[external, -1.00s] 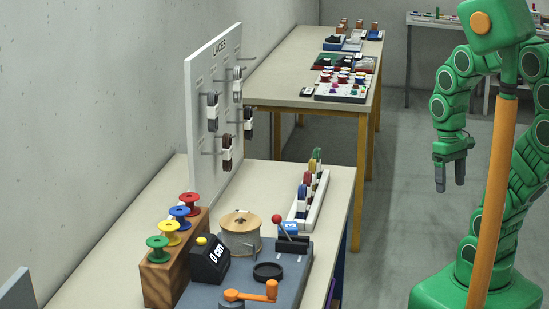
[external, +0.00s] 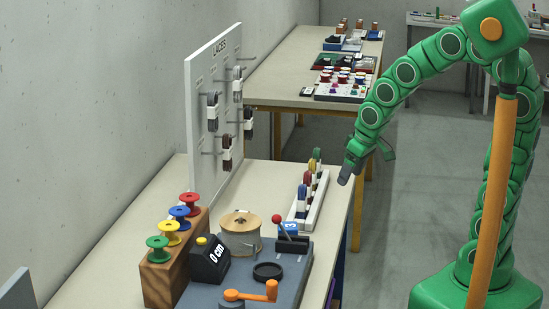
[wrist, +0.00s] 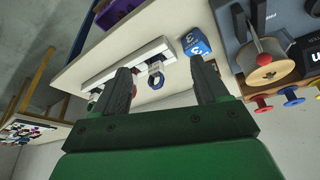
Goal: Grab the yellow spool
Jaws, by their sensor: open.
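The yellow spool (external: 168,232) stands on the wooden block (external: 172,262) at the table's left, between the green spool (external: 158,247) and the blue spool (external: 181,214), with the red spool (external: 190,203) behind. In the wrist view a yellow spool shows partly at the right edge (wrist: 318,85), beside the blue one (wrist: 291,94) and the red one (wrist: 264,102). My gripper (external: 345,176) is open and empty, above the table's right edge, well to the right of the spools. Its two fingers show in the wrist view (wrist: 163,88).
A white rack (external: 312,199) with several small coloured items, a lever (external: 283,226), a large wooden spool (external: 240,231), a black counter box (external: 210,260) and an orange crank (external: 254,293) stand between my gripper and the block. The LACES board (external: 208,110) rises behind.

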